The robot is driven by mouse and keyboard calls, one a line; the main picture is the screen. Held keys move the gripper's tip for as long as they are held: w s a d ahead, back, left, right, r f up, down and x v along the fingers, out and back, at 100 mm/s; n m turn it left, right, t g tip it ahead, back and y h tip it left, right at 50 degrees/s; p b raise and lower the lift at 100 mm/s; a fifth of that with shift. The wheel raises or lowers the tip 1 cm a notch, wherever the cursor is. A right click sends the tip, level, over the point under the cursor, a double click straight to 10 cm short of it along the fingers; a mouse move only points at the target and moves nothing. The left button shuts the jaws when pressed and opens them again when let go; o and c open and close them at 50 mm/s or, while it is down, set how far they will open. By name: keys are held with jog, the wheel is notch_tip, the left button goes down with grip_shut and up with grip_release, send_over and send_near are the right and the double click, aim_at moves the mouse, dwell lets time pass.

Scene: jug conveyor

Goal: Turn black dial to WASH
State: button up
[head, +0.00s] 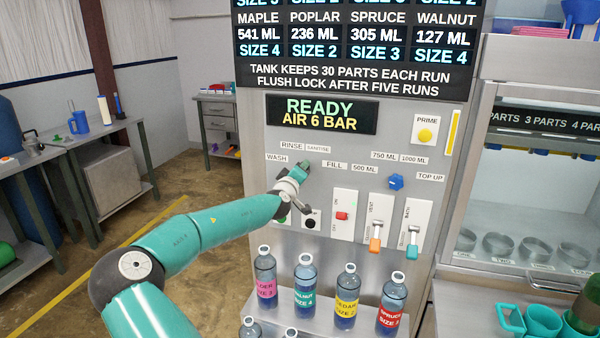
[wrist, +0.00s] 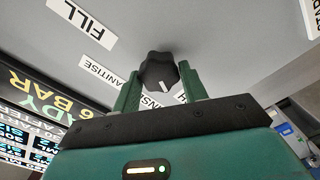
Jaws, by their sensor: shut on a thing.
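The black dial (wrist: 157,70) is on the grey panel, between the two green fingers of my gripper (wrist: 160,88) in the wrist view. The gripper is shut on the dial. A white mark on the dial's face points down in that view, toward the partly covered RINSE label (wrist: 150,101). The SANITISE label (wrist: 101,73) and FILL label (wrist: 82,22) lie to the left there. In the head view my gripper (head: 299,172) hides the dial. The WASH label (head: 277,157) is left of it; RINSE (head: 291,146) and SANITISE (head: 317,149) are above.
A blue knob (head: 396,182), a red switch (head: 342,216) and two levers, orange (head: 375,244) and teal (head: 412,250), are to the right. A black button (head: 310,223) is just below my gripper. Labelled bottles (head: 305,286) stand on a shelf below. The display (head: 320,113) reads READY, AIR 6 BAR.

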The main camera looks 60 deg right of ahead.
jog(key=shift+n, duration=0.9)
jog(key=o, duration=1)
jog(key=s+a, duration=0.2)
jog(key=a, duration=1.1)
jog(key=shift+a, duration=0.35)
